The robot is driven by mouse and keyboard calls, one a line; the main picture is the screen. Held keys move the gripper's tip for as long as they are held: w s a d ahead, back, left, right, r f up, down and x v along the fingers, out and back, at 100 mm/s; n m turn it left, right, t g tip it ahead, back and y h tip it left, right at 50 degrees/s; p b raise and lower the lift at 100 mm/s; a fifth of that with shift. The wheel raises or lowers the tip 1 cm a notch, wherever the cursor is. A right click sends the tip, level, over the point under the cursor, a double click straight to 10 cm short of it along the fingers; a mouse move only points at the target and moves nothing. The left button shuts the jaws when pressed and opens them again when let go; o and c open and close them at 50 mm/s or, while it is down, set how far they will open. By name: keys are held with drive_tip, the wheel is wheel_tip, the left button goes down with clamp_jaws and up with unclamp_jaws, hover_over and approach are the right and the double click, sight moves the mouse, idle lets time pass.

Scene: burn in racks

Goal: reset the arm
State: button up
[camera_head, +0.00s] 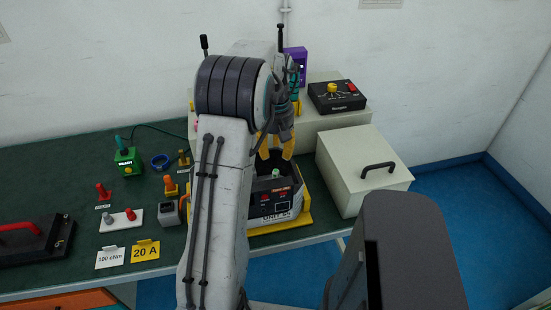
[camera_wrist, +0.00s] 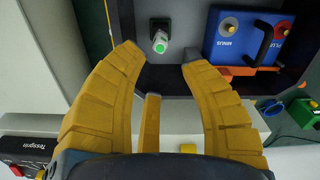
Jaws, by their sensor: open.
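My arm rises through the middle of the head view and bends down at its far end. My gripper (camera_head: 276,147) hangs just above the dark open-topped unit (camera_head: 273,209) on the table. In the wrist view my gripper (camera_wrist: 163,58) has its yellow fingers spread apart with nothing between them. A small light-green-topped knob (camera_wrist: 160,45) stands just beyond the fingertips, inside the unit, apart from them. A blue block with a black handle (camera_wrist: 232,50) sits to its right in the wrist view.
A white box with a black handle (camera_head: 362,172) stands right of the unit. A black control box (camera_head: 337,96) sits behind it. A green box (camera_head: 128,161), coloured knobs and cards reading 100 cNm (camera_head: 109,258) and 20 A (camera_head: 145,251) are at left. Blue floor lies right.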

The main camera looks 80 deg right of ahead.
drive_tip(key=shift+r, duration=0.55)
drive_tip(key=shift+w+a, duration=0.1)
drive_tip(key=shift+w, duration=0.1)
drive_tip(key=w+a+r+n, duration=0.1)
drive_tip(key=w+a+r, duration=0.15)
drive_tip(key=w, duration=0.25)
drive_tip(key=w+a+r+n+h, duration=0.1)
drive_tip(key=w+a, duration=0.2)
drive_tip(key=w, duration=0.3)
drive_tip(key=w+a+r+n, duration=0.1)
drive_tip(key=w+a+r, duration=0.15)
drive_tip(key=w, duration=0.25)
drive_tip(key=w+a+r+n+t, duration=0.1)
drive_tip(key=w+a, duration=0.3)
drive_tip(key=a, duration=0.2)
drive_tip(key=w+a+r+n, duration=0.1)
drive_tip(key=w+a, duration=0.3)
drive_tip(key=a, duration=0.3)
drive_tip(key=s+a+n+t, duration=0.1)
drive_tip(key=s+a+n, duration=0.1)
drive_tip(key=a, duration=1)
drive_tip(key=s+a+f+n+t+y, duration=0.1)
drive_tip(key=s+a+n+t, duration=0.1)
drive_tip(key=a, duration=1)
drive_tip(key=shift+a+f+n, duration=0.2)
drive_tip(key=shift+f+n, duration=0.05)
drive_tip(key=shift+n, duration=0.55)
